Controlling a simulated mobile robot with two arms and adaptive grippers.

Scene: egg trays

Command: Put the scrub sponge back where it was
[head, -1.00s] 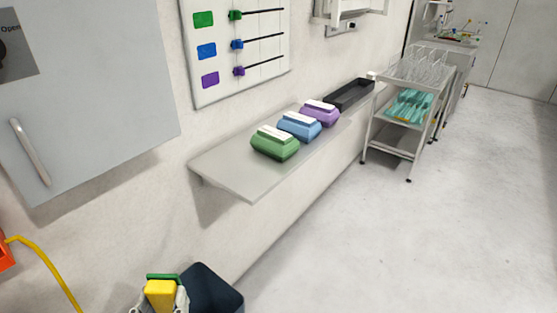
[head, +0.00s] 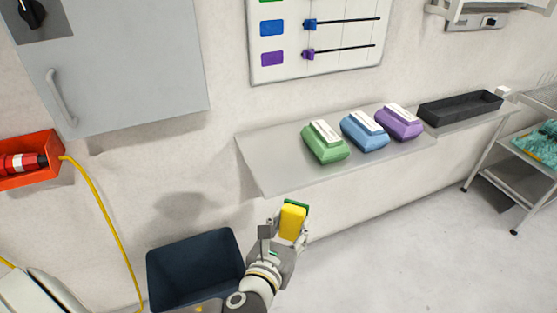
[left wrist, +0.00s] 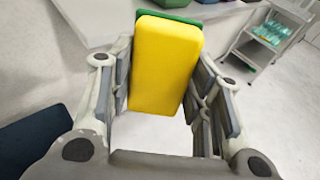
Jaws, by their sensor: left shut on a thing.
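The scrub sponge (head: 292,222) is a yellow block with a green scrub layer on its far side. My left gripper (head: 289,232) is shut on it and holds it in the air, in front of and below the wall shelf (head: 285,172). In the left wrist view the sponge (left wrist: 163,65) stands between the two fingers of my left gripper (left wrist: 160,100), with its green layer at the top edge. My right gripper is not in view.
Green (head: 325,145), blue (head: 364,133) and purple (head: 399,123) packs and a black tray (head: 460,108) are on the shelf. The shelf's left end is bare. A dark blue bin (head: 195,265) is below left. A cart (head: 520,165) stands at right.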

